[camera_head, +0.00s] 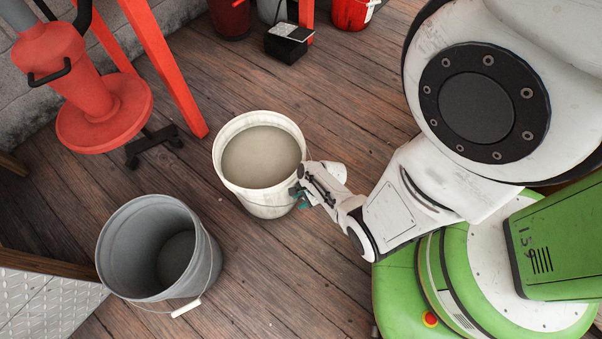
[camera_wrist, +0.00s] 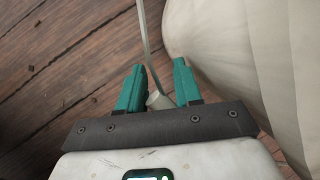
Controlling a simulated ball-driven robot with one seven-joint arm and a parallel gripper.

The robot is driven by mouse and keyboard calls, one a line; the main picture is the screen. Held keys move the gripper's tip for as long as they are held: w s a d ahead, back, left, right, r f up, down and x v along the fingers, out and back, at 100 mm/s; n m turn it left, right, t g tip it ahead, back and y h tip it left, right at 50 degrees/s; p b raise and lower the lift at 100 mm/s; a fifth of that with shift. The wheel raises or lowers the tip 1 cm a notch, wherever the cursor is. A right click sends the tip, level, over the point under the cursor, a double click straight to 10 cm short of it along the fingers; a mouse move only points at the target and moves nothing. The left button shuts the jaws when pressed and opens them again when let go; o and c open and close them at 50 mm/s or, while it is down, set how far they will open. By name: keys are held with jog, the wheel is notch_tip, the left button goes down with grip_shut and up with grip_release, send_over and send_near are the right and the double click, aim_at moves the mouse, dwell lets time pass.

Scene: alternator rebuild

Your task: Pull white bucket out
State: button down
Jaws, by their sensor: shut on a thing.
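The white bucket (camera_head: 262,199) stands upright on the wooden floor in the middle of the head view, with a greyish fill or inner surface showing inside. Its pale wall (camera_wrist: 225,40) fills the right of the wrist view. My gripper (camera_head: 299,195) is low at the bucket's right side. In the wrist view, the teal fingers of my gripper (camera_wrist: 159,67) are shut on the bucket's handle (camera_wrist: 157,100), a white grip on a thin wire. The fingers are beside the wall. In the head view, the held grip is mostly hidden.
A grey bucket (camera_head: 117,255) with its handle hanging down stands at the lower left. A red stand (camera_head: 105,115) and red legs (camera_head: 168,75) are at the upper left. A black box (camera_head: 286,47) and red buckets (camera_head: 351,12) are at the back. Floor between is clear.

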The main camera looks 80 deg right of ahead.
jog(key=shift+d, duration=0.2)
jog(key=c, duration=1.1)
grip_release()
jog(key=o, duration=0.4)
jog(key=shift+a, duration=0.1)
jog(key=shift+r, duration=0.1)
jog(key=p+v, duration=0.5)
jog(key=v, duration=0.5)
jog(key=shift+s+r+p, duration=0.25)
jog(key=shift+r+p, duration=0.05)
jog(key=shift+p, duration=0.1)
jog(key=shift+s+a, duration=0.1)
